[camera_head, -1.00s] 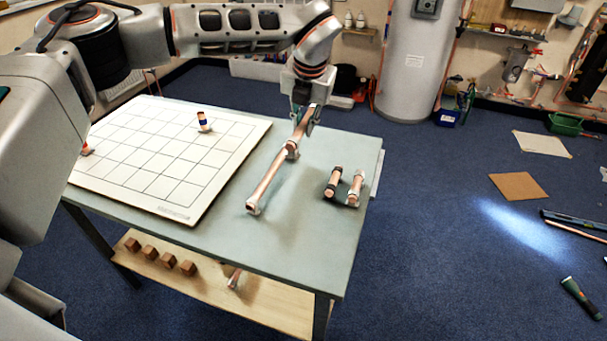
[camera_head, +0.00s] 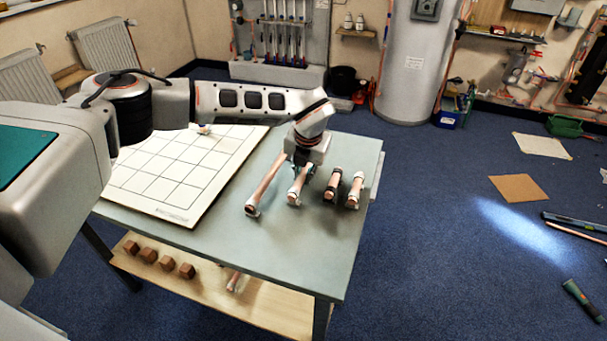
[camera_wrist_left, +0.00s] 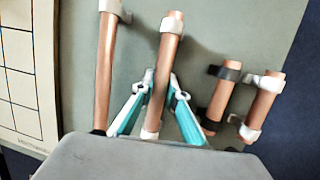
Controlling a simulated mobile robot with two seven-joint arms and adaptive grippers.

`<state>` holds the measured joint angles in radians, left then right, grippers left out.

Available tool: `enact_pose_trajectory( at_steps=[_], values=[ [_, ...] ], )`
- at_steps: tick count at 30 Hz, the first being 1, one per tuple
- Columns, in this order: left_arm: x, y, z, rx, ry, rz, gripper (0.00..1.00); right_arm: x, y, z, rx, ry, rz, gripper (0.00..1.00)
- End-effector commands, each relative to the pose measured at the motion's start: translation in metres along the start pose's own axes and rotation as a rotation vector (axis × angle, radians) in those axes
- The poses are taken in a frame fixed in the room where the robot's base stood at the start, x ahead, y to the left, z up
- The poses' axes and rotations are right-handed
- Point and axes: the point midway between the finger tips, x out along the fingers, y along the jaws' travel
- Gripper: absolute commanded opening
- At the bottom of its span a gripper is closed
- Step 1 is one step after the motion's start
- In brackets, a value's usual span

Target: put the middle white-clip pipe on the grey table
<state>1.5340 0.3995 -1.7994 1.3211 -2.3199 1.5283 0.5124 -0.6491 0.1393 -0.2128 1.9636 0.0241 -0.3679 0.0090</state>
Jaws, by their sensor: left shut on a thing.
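The middle white-clip pipe (camera_head: 297,186), copper with a white clip near each end, is between the fingers of my left gripper (camera_head: 302,170). In the left wrist view the teal fingers (camera_wrist_left: 160,82) are shut on this pipe (camera_wrist_left: 165,62), one on each side. It is at or just above the surface of the grey table (camera_head: 300,250); contact is hard to tell. A longer white-clip pipe (camera_head: 264,186) lies to its left. A short black-clip pipe (camera_head: 333,186) and a short white-clip pipe (camera_head: 355,190) lie to its right. My right gripper is not in view.
A white gridded board (camera_head: 170,180) covers the table's left part, with a small piece (camera_head: 204,129) partly hidden behind my arm. The table's front is clear. Several brown blocks (camera_head: 148,255) sit on the lower shelf (camera_head: 265,297).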

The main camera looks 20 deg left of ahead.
Motion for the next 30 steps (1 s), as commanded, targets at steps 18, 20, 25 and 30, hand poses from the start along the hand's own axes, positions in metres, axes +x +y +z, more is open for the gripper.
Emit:
enact_pose_trajectory(
  at_steps=[18,20,25,30],
  values=[
    [0.002,0.000,0.000,0.000,-0.001,-0.001,0.30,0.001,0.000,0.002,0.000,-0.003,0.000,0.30],
    [0.002,0.000,0.000,0.000,-0.001,-0.001,0.30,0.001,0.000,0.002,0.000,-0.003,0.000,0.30],
    [-0.003,0.000,0.001,0.000,-0.003,-0.001,0.30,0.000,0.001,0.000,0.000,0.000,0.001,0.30],
    [-0.027,0.001,0.002,0.000,-0.005,-0.001,0.30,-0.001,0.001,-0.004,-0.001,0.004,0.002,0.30]
  ],
)
